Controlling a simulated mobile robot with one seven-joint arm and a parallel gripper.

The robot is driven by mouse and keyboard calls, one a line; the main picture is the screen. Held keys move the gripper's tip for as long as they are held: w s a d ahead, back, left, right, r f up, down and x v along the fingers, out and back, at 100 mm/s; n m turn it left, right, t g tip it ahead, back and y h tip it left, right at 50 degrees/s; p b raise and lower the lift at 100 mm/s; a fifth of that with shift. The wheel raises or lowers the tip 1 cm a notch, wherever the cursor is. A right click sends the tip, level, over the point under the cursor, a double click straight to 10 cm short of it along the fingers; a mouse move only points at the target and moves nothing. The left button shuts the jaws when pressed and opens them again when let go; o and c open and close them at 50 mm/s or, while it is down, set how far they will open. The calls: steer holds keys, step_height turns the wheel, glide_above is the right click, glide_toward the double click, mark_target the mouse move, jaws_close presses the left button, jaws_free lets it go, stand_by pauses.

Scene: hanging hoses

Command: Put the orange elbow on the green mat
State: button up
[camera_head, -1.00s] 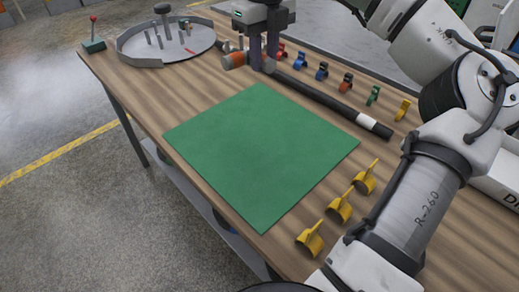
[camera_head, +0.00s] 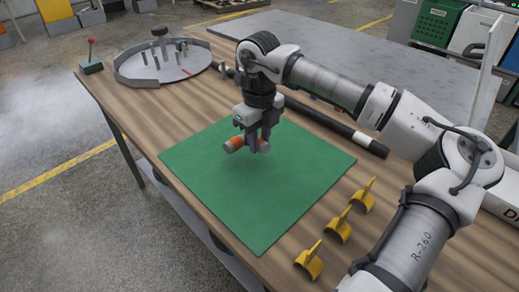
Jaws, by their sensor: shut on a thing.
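The green mat (camera_head: 255,205) lies flat on the wooden table. My gripper (camera_head: 252,147) is over the back part of the mat, pointing down. It is shut on the orange elbow (camera_head: 236,143), which has grey ends and shows on both sides of the fingers. The elbow looks to be a little above the mat; I cannot tell the exact gap. The fingers hide part of the elbow.
A black hose (camera_head: 320,122) with a white band lies behind the mat. Several yellow clips (camera_head: 337,230) stand right of the mat. A round grey tray (camera_head: 163,62) with posts and a red-knobbed box (camera_head: 91,60) are at the back left.

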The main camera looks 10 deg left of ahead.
steer(key=shift+f, duration=1.9)
steer(key=shift+f, duration=0.15)
steer(key=o, duration=1)
step_height(320, 180, up, 12)
steer(key=shift+r, duration=0.2)
